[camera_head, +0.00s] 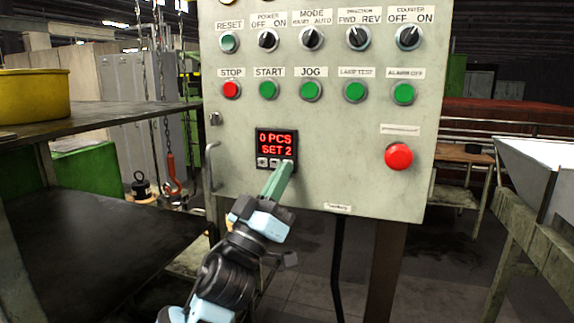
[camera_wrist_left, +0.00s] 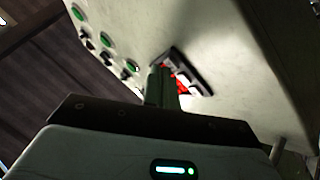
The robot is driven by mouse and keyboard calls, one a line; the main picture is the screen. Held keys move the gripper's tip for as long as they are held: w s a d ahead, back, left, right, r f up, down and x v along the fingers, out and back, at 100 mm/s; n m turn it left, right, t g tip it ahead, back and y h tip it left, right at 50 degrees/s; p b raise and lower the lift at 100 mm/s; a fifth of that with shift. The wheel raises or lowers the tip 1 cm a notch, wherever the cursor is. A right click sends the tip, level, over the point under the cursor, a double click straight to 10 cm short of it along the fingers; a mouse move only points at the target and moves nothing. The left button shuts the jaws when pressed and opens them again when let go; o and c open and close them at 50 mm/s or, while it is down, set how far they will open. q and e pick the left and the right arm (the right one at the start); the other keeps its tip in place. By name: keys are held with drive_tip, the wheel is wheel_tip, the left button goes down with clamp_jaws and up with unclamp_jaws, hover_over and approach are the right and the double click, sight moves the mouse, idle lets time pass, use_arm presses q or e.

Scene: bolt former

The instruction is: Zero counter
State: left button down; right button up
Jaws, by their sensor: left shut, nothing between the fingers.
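The counter (camera_head: 276,143) is a small black display on the grey control panel (camera_head: 340,190). Its red text reads "0 PCS" and "SET 2". A row of small buttons runs along its lower edge, and the rightmost part is hidden by my gripper. My left gripper (camera_head: 287,166) is shut and empty, with its green fingertips at the lower right of the counter. I cannot tell whether they touch a button. In the left wrist view the fingers (camera_wrist_left: 162,85) reach up to the counter (camera_wrist_left: 190,75), which shows partly behind them. My right gripper is not in view.
Knobs and green buttons sit above the counter, with a red stop button (camera_head: 231,90) at the left. A large red button (camera_head: 398,157) is at the right. A handle (camera_head: 210,167) juts from the panel's left edge. A dark table (camera_head: 100,245) stands at the left.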

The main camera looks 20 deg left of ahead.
use_arm(q)
drive_tip(key=shift+s, duration=0.5)
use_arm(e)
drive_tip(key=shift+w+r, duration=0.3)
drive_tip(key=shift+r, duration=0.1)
